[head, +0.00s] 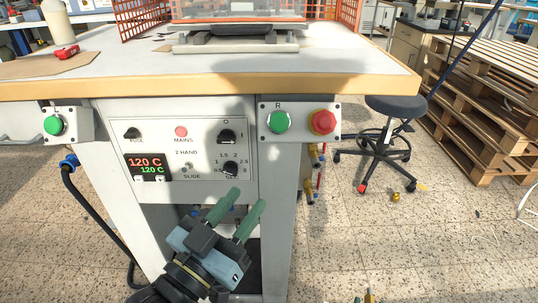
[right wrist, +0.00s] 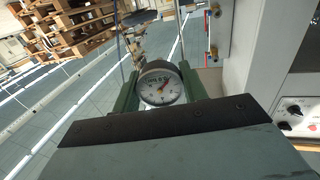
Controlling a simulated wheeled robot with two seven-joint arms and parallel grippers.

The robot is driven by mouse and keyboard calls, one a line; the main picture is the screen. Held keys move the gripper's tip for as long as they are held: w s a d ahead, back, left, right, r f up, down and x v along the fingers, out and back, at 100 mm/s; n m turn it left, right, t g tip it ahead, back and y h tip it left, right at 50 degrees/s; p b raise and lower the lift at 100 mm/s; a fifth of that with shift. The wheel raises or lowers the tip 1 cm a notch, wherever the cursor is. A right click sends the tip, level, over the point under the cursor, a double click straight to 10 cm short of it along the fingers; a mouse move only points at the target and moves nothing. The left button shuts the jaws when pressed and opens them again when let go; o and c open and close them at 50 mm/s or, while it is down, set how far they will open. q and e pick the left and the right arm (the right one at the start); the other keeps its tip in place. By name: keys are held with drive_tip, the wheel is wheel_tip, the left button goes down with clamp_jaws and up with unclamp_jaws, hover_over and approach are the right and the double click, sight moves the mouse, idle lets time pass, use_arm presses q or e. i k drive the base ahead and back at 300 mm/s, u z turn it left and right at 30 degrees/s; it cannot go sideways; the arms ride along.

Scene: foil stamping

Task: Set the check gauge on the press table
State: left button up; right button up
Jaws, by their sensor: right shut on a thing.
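The check gauge (right wrist: 160,86) is a round dial with a white face and a dark rim. In the right wrist view it sits between the green fingers of my right gripper (right wrist: 159,76), which is shut on it. The gauge's lower part is hidden behind the gripper body. The press table (head: 335,68) shows in the head view with a pale top and a wooden front edge. My left gripper (head: 247,198) is open and empty, low in front of the table's control panel.
The press base (head: 235,47) stands at the back of the tabletop between orange mesh guards (head: 145,18). A black stool (head: 396,106) and wooden pallets (head: 480,115) stand right. The front right tabletop is clear.

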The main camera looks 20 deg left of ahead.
sight(355, 65)
drive_tip(key=z, duration=1.05)
drive_tip(key=k, duration=0.8)
drive_tip(key=u, duration=1.5)
drive_tip(key=i, duration=0.45)
drive_tip(key=z, duration=0.05)
